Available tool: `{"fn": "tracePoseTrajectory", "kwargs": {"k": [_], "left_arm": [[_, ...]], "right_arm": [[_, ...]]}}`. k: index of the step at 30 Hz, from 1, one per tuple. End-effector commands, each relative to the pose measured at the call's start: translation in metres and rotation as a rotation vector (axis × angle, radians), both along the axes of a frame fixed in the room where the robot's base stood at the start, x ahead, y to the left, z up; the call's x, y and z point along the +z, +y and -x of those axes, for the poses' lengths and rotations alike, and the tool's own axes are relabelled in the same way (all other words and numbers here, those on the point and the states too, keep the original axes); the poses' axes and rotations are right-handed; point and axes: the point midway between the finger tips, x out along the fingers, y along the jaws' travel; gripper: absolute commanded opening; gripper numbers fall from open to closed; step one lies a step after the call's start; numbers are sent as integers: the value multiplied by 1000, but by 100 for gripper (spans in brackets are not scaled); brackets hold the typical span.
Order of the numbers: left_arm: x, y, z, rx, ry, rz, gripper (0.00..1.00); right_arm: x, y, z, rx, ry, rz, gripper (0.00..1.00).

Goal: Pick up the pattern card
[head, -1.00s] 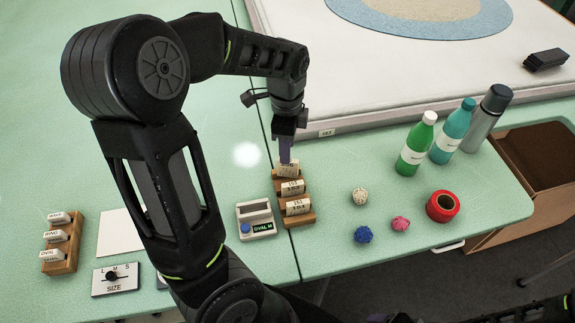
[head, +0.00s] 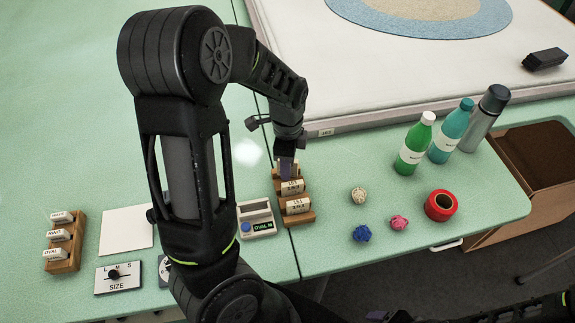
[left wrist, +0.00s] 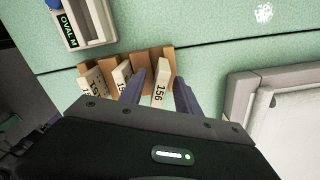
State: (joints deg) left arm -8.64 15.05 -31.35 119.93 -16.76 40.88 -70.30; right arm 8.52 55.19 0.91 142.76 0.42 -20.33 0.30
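The wooden rack (head: 306,217) right of the table seam holds upright cream cards with printed numbers. My left gripper (head: 286,170) is pointed down at the far card of this rack and mostly hides it in the head view. In the left wrist view the card marked 156 (left wrist: 160,84) stands between the two purple fingers, which are open with gaps at its sides. At the left, another wooden rack (head: 66,265) holds cards with words, one reading OVAL (head: 54,253). My right gripper (head: 378,315) shows only partly at the bottom edge.
A small device with a display reading OVAL M (head: 262,226) stands just left of the number rack. A SIZE dial (head: 118,277) and a white sheet (head: 125,230) lie left. Yarn balls (head: 361,233), red tape (head: 441,206) and bottles (head: 414,145) stand right.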

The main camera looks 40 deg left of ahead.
Motion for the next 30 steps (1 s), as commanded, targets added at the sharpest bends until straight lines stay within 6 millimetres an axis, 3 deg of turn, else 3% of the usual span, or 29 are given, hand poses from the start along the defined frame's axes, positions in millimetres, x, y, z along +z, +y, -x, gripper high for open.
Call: {"fn": "tracePoseTrajectory", "kwargs": {"k": [15,30], "left_arm": [[1,0,0,0,-1,0,38],[1,0,0,0,-1,0,0]], "right_arm": [[0,0,0,0,0,0,72],[0,0,0,0,0,0,72]]}}
